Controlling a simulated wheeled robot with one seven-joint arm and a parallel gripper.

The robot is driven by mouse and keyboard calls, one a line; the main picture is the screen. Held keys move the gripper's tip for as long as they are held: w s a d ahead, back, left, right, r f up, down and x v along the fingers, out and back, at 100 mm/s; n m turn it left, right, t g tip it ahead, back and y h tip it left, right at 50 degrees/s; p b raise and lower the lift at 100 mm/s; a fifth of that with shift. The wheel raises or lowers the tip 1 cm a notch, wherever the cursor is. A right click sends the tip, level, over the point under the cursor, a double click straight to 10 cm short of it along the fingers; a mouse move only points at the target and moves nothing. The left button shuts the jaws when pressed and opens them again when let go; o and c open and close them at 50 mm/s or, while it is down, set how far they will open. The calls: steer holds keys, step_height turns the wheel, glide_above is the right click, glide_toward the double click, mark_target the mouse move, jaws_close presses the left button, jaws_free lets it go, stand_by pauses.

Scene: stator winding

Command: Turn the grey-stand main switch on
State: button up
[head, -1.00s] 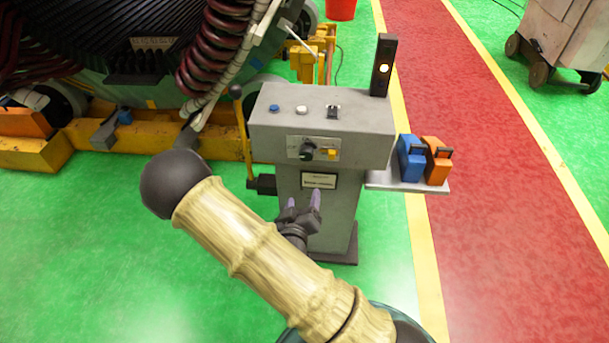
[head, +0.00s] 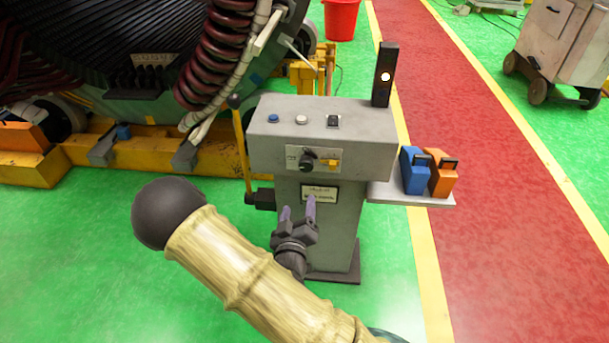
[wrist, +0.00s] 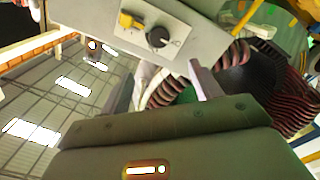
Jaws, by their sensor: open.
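The grey stand (head: 350,120) is upright in the middle of the head view. A black rotary main switch (head: 307,159) sits on a pale plate on its sloped front face, with a yellow part beside it. The knob (wrist: 157,38) and plate also show at the top of the wrist view. My gripper (head: 298,212) is open and empty, its two purple-grey fingers pointing up in front of the stand's column, below the knob. In the wrist view one finger (wrist: 194,75) rises near the panel's lower edge. The gripper appears apart from the knob.
A blue button (head: 273,118), a white button (head: 301,119) and a dark switch (head: 334,121) are on the stand's top. A side shelf (head: 410,197) holds a blue and an orange box. A yellow lever (head: 241,150) stands left. Green floor is clear at left.

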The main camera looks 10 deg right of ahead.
mark_target(305, 167)
steer(key=b+x, duration=0.3)
steer(key=b, duration=0.6)
steer(key=shift+w+f, duration=0.2)
steer(key=shift+d+b, duration=0.15)
steer(key=shift+b, duration=0.4)
steer(key=b+x, duration=0.1)
steer(key=x, duration=1)
steer(key=shift+w+d+r, duration=0.1)
steer(key=shift+w+r, duration=0.05)
steer(key=shift+w, duration=0.25)
steer(key=c, duration=1)
steer(key=shift+o, duration=0.2)
